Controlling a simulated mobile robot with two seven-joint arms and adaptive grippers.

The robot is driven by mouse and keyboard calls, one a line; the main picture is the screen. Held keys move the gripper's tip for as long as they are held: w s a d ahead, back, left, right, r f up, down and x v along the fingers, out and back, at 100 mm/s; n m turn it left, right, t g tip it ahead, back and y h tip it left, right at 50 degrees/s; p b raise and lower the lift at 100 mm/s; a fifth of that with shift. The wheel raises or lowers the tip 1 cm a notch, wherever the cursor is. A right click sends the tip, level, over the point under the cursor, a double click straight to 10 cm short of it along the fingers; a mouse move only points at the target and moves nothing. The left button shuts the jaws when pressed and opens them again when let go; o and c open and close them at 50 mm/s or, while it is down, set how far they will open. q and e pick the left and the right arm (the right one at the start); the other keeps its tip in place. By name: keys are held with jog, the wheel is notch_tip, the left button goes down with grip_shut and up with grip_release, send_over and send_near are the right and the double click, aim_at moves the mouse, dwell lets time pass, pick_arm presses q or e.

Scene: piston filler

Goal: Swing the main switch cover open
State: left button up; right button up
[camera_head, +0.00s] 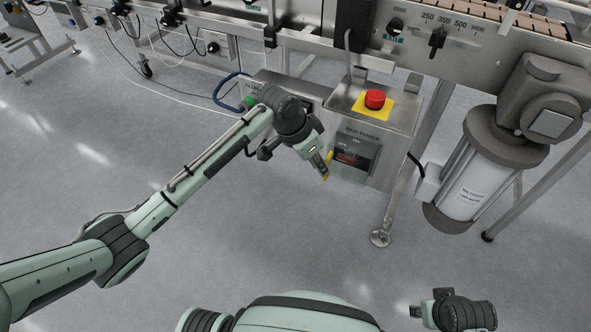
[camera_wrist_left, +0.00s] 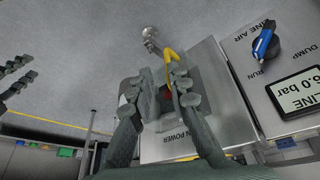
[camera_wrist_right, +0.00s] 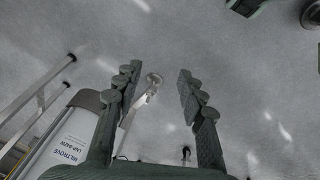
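The main switch box (camera_head: 374,165) is on the front of the steel cabinet, under a "MAIN POWER" label. A see-through cover (camera_head: 346,172) lies over its red switch (camera_head: 350,157) and looks closed. A yellow handle (camera_head: 329,159) stands at its left edge. My left gripper (camera_head: 325,173) is at this edge. In the left wrist view my left gripper (camera_wrist_left: 155,82) is open, with the yellow handle (camera_wrist_left: 172,58) close to its right finger; I cannot tell whether they touch. The fingers partly hide the cover. My right gripper (camera_wrist_right: 156,80) is open and empty, away from the switch.
A red emergency stop button (camera_head: 375,99) on a yellow plate sits on top of the cabinet. A blue line-air valve (camera_wrist_left: 265,43) is on a nearby panel. A large motor (camera_head: 490,150) stands to the right. The floor left of the box is clear.

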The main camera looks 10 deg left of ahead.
aim_at(347, 166)
pick_arm(q)
jog(key=shift+m, duration=0.3)
jog(key=w+f, duration=0.1)
jog(key=d+f, duration=0.1)
jog(key=f, duration=0.1)
jog(key=w+f+b, duration=0.1)
jog(key=shift+w+d+f, duration=0.25)
jog(key=shift+w, duration=0.05)
jog(key=shift+w+d+f, duration=0.15)
jog(key=shift+f, duration=0.3)
pick_arm(e)
jog(key=shift+v, duration=1.05)
jog(key=shift+w+d, duration=0.1)
pick_arm(q)
grip_shut()
pick_arm(e)
jog(key=shift+w, duration=0.1)
